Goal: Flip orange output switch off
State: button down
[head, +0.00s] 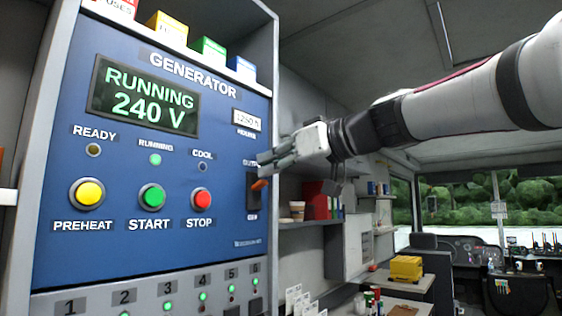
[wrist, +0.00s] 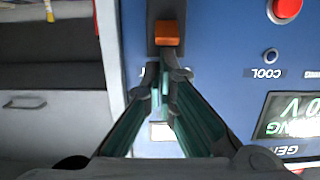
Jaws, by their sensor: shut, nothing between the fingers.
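The orange output switch (head: 259,184) sits on a dark plate at the right side of the blue generator panel (head: 120,240). Its lever shows in the upper part of the plate. In the wrist view, which is upside down, the orange lever (wrist: 168,33) is just beyond my fingertips. My gripper (head: 265,161) is shut and empty, reaching in from the right just above the lever. In the wrist view my gripper (wrist: 163,78) has its fingers together in front of the panel. I cannot tell whether they touch the lever. The OUTPUT label is partly hidden by my fingers.
The display (head: 143,95) reads RUNNING 240 V, and the green running lamp (head: 155,159) is lit. Yellow, green and red buttons lie to the left of the switch. Shelves with a cup (head: 297,210) and red binders (head: 316,200) stand to the right, behind my gripper.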

jog(key=shift+d+f+b, duration=0.1)
jog(key=shift+f+b, duration=0.15)
jog(key=shift+b, duration=0.95)
jog(key=shift+r+y+b, duration=0.1)
jog(key=shift+y+b, duration=0.2)
jog(key=shift+b, duration=0.1)
